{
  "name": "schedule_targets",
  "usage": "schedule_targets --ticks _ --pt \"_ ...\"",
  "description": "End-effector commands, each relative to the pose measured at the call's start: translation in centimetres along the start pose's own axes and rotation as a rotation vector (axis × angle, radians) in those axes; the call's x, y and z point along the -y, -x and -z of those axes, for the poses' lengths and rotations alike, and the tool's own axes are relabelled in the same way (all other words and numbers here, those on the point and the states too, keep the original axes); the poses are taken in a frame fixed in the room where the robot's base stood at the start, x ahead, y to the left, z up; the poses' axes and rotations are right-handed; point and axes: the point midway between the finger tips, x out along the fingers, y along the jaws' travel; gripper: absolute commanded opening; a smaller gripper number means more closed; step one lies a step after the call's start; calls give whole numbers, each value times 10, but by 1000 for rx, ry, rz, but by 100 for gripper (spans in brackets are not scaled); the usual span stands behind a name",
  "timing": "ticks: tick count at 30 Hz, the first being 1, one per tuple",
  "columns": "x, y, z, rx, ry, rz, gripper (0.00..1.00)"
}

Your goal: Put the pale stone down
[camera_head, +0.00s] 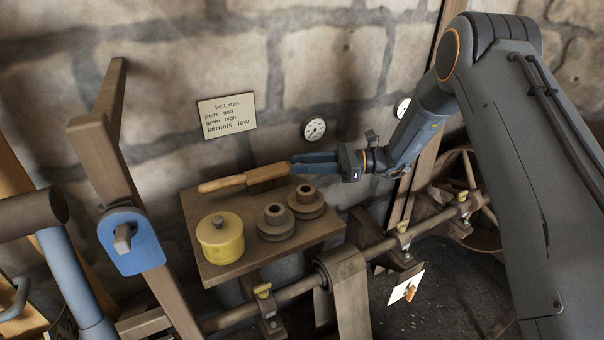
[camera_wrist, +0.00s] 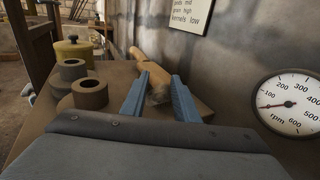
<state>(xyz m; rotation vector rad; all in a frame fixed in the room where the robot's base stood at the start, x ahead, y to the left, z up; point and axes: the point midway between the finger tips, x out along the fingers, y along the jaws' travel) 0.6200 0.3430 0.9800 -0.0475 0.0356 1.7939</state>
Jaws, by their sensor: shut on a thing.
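My gripper (camera_head: 300,163) has its blue fingers over the back right of a wooden shelf (camera_head: 222,275). It is shut on a wooden brush (camera_head: 232,181), which has a light handle and darker bristles. The handle points left, away from my gripper. In the wrist view the brush (camera_wrist: 150,64) runs forward from between the fingers (camera_wrist: 160,98). I cannot tell whether its bristles touch the shelf. I cannot make out a pale stone in either view.
A yellow lidded pot (camera_head: 220,240) and two stepped pulleys (camera_head: 275,222) (camera_head: 306,202) stand on the shelf. A shaft with a belt (camera_head: 346,285) runs in front. A stone wall with a sign (camera_head: 227,116) and a gauge (camera_head: 315,130) is behind. A blue-plated lever (camera_head: 132,240) is left.

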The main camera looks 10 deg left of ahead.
Motion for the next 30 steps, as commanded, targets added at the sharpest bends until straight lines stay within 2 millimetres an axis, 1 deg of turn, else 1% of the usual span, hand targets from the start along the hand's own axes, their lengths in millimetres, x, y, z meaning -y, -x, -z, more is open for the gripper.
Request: schedule_targets --ticks 1,3,7,9,17,18,20,21,30 --pt "-1 0 8 0 -4 0 1" --pt "-1 -1 17 0 -3 0 1" --pt "-1 -2 29 0 -1 0 1" --pt "-1 -2 32 0 -1 0 1" --pt "0 -2 32 0 -1 -1 0" --pt "0 -2 33 0 -1 -1 31" --pt "-1 -2 33 0 -1 -1 41" --pt "-1 -2 33 0 -1 -1 48" --pt "-1 -2 32 0 -1 -1 48"
